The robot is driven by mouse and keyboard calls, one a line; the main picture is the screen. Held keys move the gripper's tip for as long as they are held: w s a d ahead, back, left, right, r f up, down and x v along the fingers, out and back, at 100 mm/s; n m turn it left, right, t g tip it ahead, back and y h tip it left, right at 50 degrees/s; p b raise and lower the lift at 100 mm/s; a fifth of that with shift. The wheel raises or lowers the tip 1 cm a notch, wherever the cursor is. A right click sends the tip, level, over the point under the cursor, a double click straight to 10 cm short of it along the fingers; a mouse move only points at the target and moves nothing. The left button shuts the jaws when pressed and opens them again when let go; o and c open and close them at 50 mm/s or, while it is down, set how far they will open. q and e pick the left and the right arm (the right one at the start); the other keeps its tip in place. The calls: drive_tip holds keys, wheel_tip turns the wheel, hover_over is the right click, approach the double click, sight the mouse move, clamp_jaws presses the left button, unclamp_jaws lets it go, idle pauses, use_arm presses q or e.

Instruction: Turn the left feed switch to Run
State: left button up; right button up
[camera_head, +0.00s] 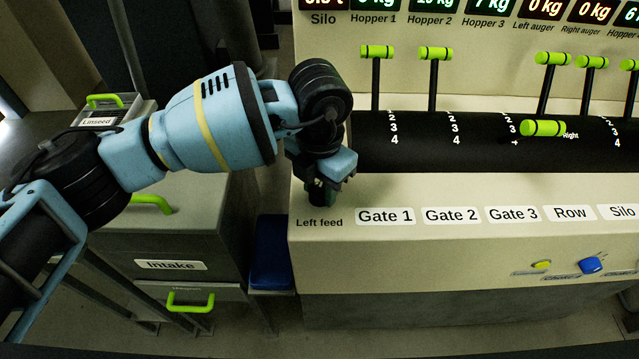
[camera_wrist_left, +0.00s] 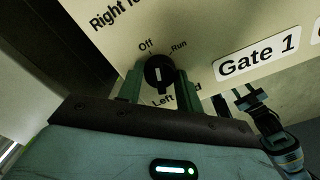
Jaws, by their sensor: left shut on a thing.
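The left feed switch is a round black knob (camera_wrist_left: 159,74) with a white mark, seen in the wrist view between the labels Off and Run. Its white mark stands nearly upright in that view, between the two labels; the exact setting is hard to tell. My left gripper (camera_head: 322,190) reaches down to the console top just above the "Left feed" label. In the wrist view its two green fingers (camera_wrist_left: 160,88) are shut on the knob, one on each side. In the head view the gripper hides the knob. What looks like my right gripper (camera_wrist_left: 252,98) shows at the right of the wrist view.
Levers with green handles (camera_head: 435,54) rise behind the dark roller (camera_head: 430,155). Gate 1 (camera_head: 385,216) and other labels run along the console to the right. A blue button (camera_head: 590,265) is on the front face. A cabinet labelled Intake (camera_head: 170,265) stands left.

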sight(320, 188)
use_arm(q)
drive_tip(key=m, duration=0.5)
drive_tip(key=shift+b, duration=0.35)
drive_tip(key=shift+m, duration=1.5)
drive_tip(key=o, duration=1)
drive_tip(key=shift+r+b, duration=0.35)
drive_tip(key=shift+r, duration=3.55)
